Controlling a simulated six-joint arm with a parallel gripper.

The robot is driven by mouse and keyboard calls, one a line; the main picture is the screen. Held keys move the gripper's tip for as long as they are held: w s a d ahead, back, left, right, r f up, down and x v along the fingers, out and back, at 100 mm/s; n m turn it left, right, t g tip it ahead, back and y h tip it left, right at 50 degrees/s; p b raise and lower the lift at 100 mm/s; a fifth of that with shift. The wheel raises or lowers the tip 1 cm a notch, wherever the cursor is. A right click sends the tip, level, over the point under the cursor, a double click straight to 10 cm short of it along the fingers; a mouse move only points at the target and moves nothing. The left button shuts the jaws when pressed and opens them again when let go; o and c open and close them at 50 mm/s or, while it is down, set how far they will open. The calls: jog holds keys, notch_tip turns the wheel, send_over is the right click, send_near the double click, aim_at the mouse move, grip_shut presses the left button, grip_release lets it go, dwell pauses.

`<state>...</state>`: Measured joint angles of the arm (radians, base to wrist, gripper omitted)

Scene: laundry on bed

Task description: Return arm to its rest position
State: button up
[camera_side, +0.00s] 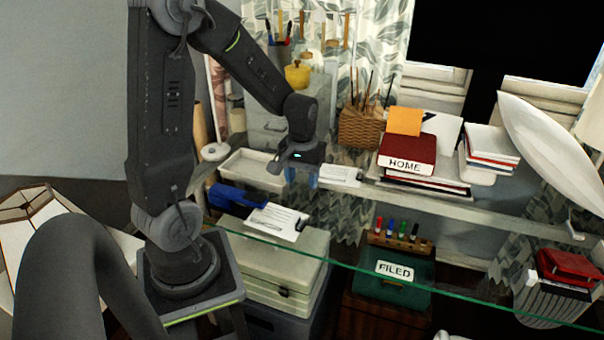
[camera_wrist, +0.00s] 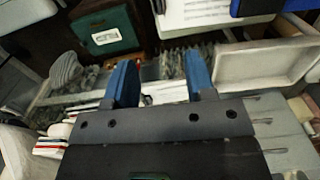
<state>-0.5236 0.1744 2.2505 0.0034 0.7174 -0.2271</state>
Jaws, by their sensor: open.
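My gripper (camera_side: 300,176) hangs near the middle of the side view, over the glass shelf and between a white tray (camera_side: 240,168) and a white paper (camera_side: 341,175). In the wrist view my gripper (camera_wrist: 162,82) shows two blue fingers spread apart with nothing between them. My arm rises from its base at the left, bends at the top and reaches right and down. The fingertips are small in the side view, so their exact height above the shelf cannot be told.
A blue stapler (camera_side: 235,197) and a paper card (camera_side: 275,221) lie left of and below my gripper. Red books marked HOME (camera_side: 406,155) and a wicker basket (camera_side: 360,127) stand to the right. A yellow pot (camera_side: 297,75) stands behind.

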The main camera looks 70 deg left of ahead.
jog(key=s+d+r+m+t, duration=0.2)
jog(key=s+d+r+m, duration=0.2)
jog(key=d+r, duration=0.4)
jog(key=s+d+r+m+t, duration=0.3)
jog(key=s+d+r+m, duration=0.1)
jog(key=d+r, duration=0.3)
jog(key=shift+s+d+r+m+t, duration=0.3)
jog(key=shift+s+d+r, duration=0.05)
jog(key=shift+s+d, duration=0.4)
jog(key=shift+w, duration=0.1)
jog(key=shift+c, duration=0.3)
